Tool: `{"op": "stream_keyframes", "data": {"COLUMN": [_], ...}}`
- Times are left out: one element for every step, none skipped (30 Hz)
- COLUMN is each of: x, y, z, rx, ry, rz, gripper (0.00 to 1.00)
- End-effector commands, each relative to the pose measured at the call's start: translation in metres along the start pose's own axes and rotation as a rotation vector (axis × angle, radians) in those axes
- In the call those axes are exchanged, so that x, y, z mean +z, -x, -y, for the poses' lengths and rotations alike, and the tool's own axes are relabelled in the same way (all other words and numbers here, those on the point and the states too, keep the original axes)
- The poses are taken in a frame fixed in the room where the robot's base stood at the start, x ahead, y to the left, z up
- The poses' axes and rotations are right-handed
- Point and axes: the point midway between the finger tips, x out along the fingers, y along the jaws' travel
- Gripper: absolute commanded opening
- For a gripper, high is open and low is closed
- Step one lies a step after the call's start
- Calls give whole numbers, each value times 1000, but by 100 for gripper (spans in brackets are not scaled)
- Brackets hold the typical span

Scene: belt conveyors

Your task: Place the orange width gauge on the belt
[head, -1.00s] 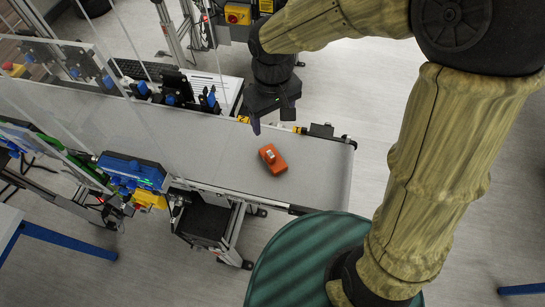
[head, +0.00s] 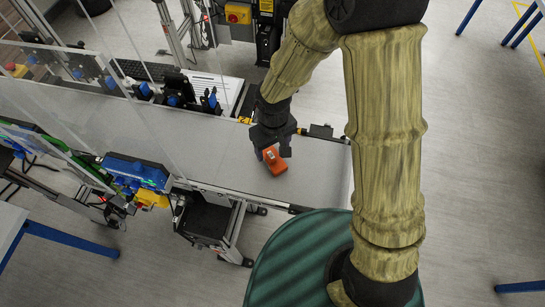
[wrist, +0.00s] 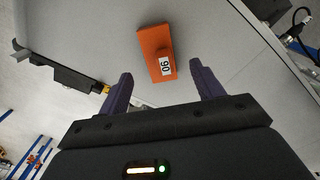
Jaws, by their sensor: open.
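The orange width gauge (head: 275,162) lies on the grey belt (head: 318,172) near the belt's right end. In the wrist view the gauge (wrist: 152,45) is an orange block with a raised part and a white label reading "06" or "90". My gripper (head: 271,148) is above the belt, close over the gauge, and hides part of it in the head view. In the wrist view the purple fingers of my gripper (wrist: 160,88) are apart and empty. The gauge lies just beyond the fingertips, roughly centred between them. I cannot tell the height of the fingers above the belt.
A clear guard panel (head: 130,70) stands over the belt to the left. A blue sensor unit (head: 136,171) sits on the belt's near side. Black fixtures with blue knobs (head: 209,101) line the far side. The belt around the gauge is clear.

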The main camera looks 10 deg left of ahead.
Motion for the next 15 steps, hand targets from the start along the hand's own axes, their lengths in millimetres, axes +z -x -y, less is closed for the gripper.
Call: {"op": "stream_keyframes", "data": {"x": [0, 0, 0, 0, 0, 0, 0, 0, 0, 0, 0, 0, 0, 0, 0], "y": [0, 0, 0, 0, 0, 0, 0, 0, -1, -2, -4, -7, -9, -12, -16], "z": [0, 0, 0, 0, 0, 0, 0, 0, 0, 0, 0, 0, 0, 0, 0], "rx": [0, 0, 0, 0, 0, 0, 0, 0, 0, 0, 0, 0, 0, 0, 0], "ry": [0, 0, 0, 0, 0, 0, 0, 0, 0, 0, 0, 0, -1, 0, 2], "rz": [0, 0, 0, 0, 0, 0, 0, 0, 1, 2, 3, 4, 4, 5, 5], "gripper": [66, 66, 66, 66, 66, 66, 66, 66, 66, 66, 66, 66, 66, 66, 66]}}
